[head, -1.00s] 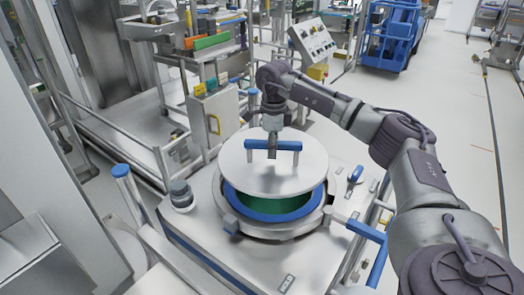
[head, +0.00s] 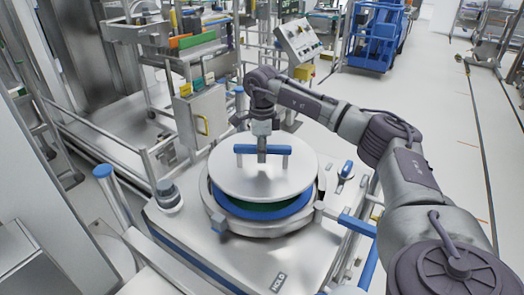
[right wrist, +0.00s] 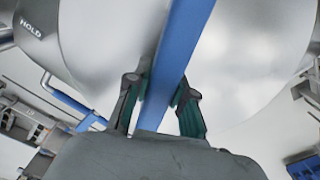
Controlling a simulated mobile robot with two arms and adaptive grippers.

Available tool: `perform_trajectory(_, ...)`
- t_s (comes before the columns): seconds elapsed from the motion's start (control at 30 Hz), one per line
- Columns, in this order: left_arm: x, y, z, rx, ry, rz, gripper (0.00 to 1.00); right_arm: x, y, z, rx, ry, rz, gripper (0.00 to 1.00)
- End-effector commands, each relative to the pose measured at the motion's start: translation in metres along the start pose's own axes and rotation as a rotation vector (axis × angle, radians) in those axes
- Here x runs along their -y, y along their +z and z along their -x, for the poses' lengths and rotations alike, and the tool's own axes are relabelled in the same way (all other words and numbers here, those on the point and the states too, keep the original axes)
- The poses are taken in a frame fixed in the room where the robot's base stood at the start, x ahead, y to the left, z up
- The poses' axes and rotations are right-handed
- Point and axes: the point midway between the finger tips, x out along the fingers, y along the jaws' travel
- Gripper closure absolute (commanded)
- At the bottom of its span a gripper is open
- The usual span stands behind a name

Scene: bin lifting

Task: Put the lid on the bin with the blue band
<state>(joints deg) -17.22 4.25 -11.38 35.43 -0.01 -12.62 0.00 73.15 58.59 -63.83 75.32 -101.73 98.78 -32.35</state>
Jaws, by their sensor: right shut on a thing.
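The lid (head: 248,180) is a flat silver disc with a blue bar handle (head: 244,149). My right gripper (head: 262,150) is shut on the handle, and the lid hangs roughly level over the bin with the blue band (head: 268,217). A thin strip of the bin's green inside shows between the lid's front edge and the band, so the lid looks slightly raised. The lid hides the back of the opening. In the right wrist view, the fingers (right wrist: 164,92) clasp both sides of the blue handle (right wrist: 182,45), with the lid (right wrist: 105,40) behind it. My left gripper is not in view.
The bin sits in a round collar on a silver cart (head: 195,238) marked HOLD. A blue-topped post (head: 104,172) stands at left and a blue handle (head: 357,225) at right. A rack and control box (head: 299,40) stand behind. Open floor lies at right.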

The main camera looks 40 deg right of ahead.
Motion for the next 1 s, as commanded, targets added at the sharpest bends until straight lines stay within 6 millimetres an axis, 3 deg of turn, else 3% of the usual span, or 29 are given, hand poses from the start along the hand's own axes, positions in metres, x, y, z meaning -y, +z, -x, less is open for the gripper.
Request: perform_trajectory(1.0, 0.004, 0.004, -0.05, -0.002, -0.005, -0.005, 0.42, 0.001, 0.001, -0.061, 0.007, -0.004, -0.001, 1.0)
